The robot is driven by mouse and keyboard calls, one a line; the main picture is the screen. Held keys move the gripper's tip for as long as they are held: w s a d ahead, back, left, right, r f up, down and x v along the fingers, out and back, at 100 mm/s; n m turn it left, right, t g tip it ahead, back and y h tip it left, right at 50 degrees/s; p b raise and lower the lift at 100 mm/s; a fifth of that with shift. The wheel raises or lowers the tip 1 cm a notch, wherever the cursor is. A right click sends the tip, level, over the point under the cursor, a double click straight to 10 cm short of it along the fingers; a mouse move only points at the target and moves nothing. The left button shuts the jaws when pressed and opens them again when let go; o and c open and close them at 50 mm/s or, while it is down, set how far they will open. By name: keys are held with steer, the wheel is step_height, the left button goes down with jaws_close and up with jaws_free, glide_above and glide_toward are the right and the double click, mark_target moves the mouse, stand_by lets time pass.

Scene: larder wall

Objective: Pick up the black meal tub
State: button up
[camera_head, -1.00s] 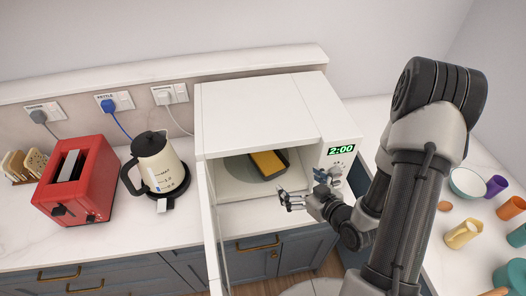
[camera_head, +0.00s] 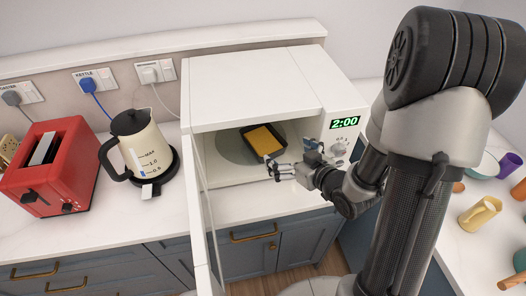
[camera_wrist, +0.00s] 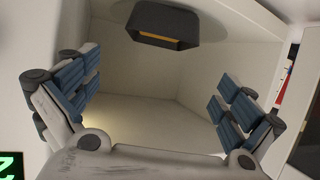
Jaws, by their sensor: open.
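The black meal tub (camera_head: 281,133) sits on the round turntable inside the open microwave, with yellow-orange food (camera_head: 264,139) in it. In the wrist view the tub (camera_wrist: 162,22) is ahead at the top of the picture, between and beyond the fingers. My gripper (camera_head: 272,170) is open and empty at the mouth of the microwave, in front of the tub and apart from it.
The white microwave (camera_head: 250,82) has its door (camera_head: 200,215) swung open on the left; its display reads 2:00. A cream kettle (camera_head: 146,150) and red toaster (camera_head: 48,170) stand left of it. Several cups, including a yellow one (camera_head: 478,214), are on the right counter.

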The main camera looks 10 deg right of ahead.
mark_target(266, 150)
steer(key=b+x, duration=0.2)
steer(key=x, duration=1)
steer(key=shift+w+f+b, duration=0.1)
steer(key=shift+w+b, duration=0.2)
steer(key=shift+b, duration=0.05)
steer(key=shift+c, duration=0.6)
steer(key=c, duration=1)
steer(key=shift+r, duration=0.6)
steer(key=shift+c, duration=0.2)
step_height(266, 150, up, 3)
steer(key=shift+s+f+p, duration=0.1)
steer(key=shift+p, duration=0.85)
steer(key=s+d+p, duration=0.4)
steer(key=s+p, duration=0.1)
steer(key=s, duration=0.7)
steer(key=shift+p, duration=0.4)
